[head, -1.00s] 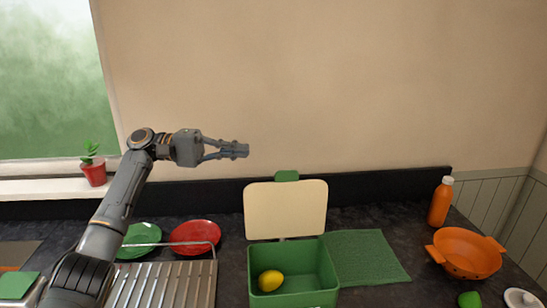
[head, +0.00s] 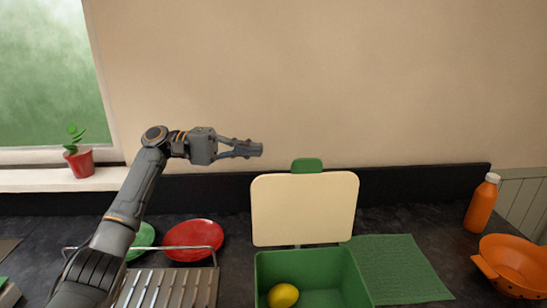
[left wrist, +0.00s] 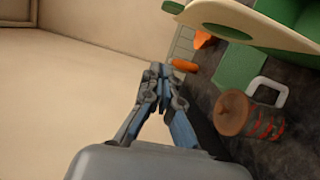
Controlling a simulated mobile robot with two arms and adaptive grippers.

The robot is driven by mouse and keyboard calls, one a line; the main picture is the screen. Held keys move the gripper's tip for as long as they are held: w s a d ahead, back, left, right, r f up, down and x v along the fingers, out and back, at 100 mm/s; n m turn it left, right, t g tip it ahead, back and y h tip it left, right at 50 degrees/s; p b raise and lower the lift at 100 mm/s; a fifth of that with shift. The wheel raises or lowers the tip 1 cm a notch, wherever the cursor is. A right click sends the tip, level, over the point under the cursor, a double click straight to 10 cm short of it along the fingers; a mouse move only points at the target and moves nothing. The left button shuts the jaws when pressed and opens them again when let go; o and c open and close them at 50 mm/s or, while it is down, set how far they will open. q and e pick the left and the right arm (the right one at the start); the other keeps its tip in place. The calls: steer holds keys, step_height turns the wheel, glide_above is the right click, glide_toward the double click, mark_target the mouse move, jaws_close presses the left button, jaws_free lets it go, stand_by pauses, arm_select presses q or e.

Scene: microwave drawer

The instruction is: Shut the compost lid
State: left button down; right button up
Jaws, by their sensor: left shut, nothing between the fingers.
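The compost bin is a green open box (head: 330,262) on the counter in the head view, with a yellow lemon (head: 283,295) inside. Its cream lid (head: 304,210) stands upright at the back of the box, a green tab (head: 307,165) on its top edge. The lid also shows at the top of the left wrist view (left wrist: 235,22). My left gripper (head: 256,149) is shut and empty, in front of the wall, above and left of the lid and apart from it. Its closed fingertips show in the left wrist view (left wrist: 158,72). My right gripper is in neither view.
A green mat (head: 398,270) lies right of the bin. An orange colander (head: 513,264) and orange bottle (head: 482,204) stand farther right. A red plate (head: 194,240) and a metal drainer (head: 165,289) lie left. A potted plant (head: 79,160) sits on the sill.

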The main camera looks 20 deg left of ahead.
mark_target(295, 160)
arm_select(q)
steer(key=s+d+p, duration=0.1)
steer(key=d+p, duration=0.1)
steer(key=d, duration=0.1)
steer(key=d+p, duration=0.1)
steer(key=d, duration=0.3)
steer(key=s+d+p, duration=0.1)
steer(key=d+p, duration=0.1)
steer(key=d, duration=0.2)
steer(key=shift+s+r+p, duration=0.25)
steer(key=shift+s+p, duration=0.1)
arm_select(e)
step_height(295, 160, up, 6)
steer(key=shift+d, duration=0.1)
